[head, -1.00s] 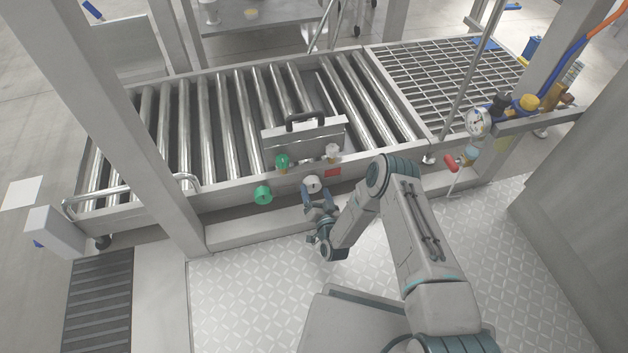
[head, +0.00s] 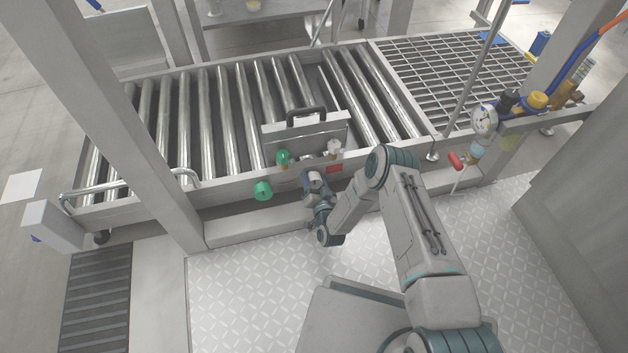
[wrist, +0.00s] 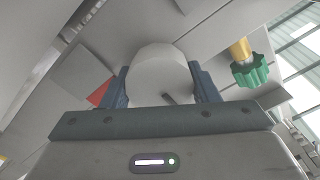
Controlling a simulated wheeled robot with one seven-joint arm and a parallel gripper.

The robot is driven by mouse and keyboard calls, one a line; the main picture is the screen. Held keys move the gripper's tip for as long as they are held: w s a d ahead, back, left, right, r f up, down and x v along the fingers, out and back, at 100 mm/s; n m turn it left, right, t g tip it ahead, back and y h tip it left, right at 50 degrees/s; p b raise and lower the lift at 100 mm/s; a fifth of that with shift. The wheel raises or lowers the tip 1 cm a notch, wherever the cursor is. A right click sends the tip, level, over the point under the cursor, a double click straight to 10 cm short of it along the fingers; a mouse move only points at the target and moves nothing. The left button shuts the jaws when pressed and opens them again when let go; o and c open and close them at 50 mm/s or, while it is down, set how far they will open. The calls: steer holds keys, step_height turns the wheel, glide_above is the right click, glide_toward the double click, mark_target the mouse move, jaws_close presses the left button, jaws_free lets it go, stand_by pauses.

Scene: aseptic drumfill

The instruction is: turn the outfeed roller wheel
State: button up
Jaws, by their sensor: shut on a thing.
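A pale round wheel (head: 315,179) sits on the front rail of the roller conveyor, between a green wheel (head: 263,190) and a red label. My gripper (head: 314,186) is at it, with one finger on each side. In the wrist view the pale wheel (wrist: 160,70) lies between the two blue-grey fingers of my gripper (wrist: 161,87), which are shut on it. A dark slot or peg shows low on its face. No label on the wheel can be read.
The roller conveyor (head: 222,180) has a grey hinged box (head: 290,133) with a dark handle above my gripper. A green knob (head: 283,158) and a white knob (head: 334,148) stand close by. A red-handled valve (head: 455,160) and a gauge (head: 484,120) are to the right.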

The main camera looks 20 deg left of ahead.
steer(key=n, duration=0.4)
steer(key=shift+s+a+n+p, duration=0.1)
steer(key=shift+s+n+p, duration=0.05)
steer(key=shift+n+p, duration=0.25)
steer(key=n, duration=0.5)
steer(key=shift+a, duration=0.1)
steer(key=n, duration=0.5)
steer(key=shift+s+f, duration=0.1)
steer(key=shift+s, duration=0.05)
steer(key=n, duration=0.4)
steer(key=shift+f+n, duration=0.1)
steer(key=shift+n, duration=0.3)
steer(key=o, duration=0.9)
steer(key=shift+o, duration=0.2)
